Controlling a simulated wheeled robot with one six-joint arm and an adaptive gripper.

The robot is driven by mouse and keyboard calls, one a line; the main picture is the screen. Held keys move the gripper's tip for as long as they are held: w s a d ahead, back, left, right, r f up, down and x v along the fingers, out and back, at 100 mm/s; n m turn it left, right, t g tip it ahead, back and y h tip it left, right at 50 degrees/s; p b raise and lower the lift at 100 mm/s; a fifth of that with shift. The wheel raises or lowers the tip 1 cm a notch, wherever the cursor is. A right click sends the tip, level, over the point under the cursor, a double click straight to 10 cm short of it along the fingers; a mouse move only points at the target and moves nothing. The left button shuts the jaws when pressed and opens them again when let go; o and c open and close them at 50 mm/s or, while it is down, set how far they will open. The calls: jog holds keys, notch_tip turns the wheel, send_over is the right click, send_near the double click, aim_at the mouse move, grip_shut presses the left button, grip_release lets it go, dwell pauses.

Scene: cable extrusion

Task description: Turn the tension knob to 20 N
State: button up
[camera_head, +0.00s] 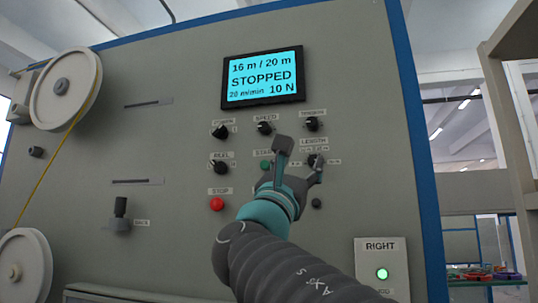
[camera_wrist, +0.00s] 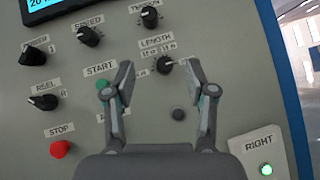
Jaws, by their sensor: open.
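The black tension knob (camera_head: 312,124) is at the upper right of the knob group, under a label that is hard to read. It also shows at the top of the wrist view (camera_wrist: 149,17). The cyan display (camera_head: 263,77) reads 16 m / 20 m, STOPPED, 20 m/min and 10 N. My gripper (camera_head: 300,152) is open and empty in front of the panel, below the tension knob. In the wrist view its fingers (camera_wrist: 162,78) stand apart, with the length knob (camera_wrist: 165,65) showing between them. No knob is visibly gripped.
Speed knob (camera_head: 264,128), power knob (camera_head: 220,132) and reel knob (camera_head: 219,167) sit to the left. The green start button (camera_wrist: 102,86) is beside the left finger. A red stop button (camera_head: 217,204) is lower left. A lit RIGHT box (camera_head: 381,262) is lower right.

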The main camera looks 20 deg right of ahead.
aim_at(311, 123)
jog(key=shift+n+t, duration=0.4)
jog(key=shift+t, duration=0.1)
jog(key=p+x, duration=0.1)
jog(key=x, duration=0.3)
jog(key=a+r+p+x, duration=0.1)
jog(key=x, duration=0.4)
jog(key=p+x, duration=0.1)
jog(key=x, duration=0.4)
jog(key=shift+s+r+p, duration=0.1)
jog(key=shift+r+p, duration=0.25)
jog(key=shift+p, duration=0.05)
jog(key=shift+a, duration=0.1)
grip_shut()
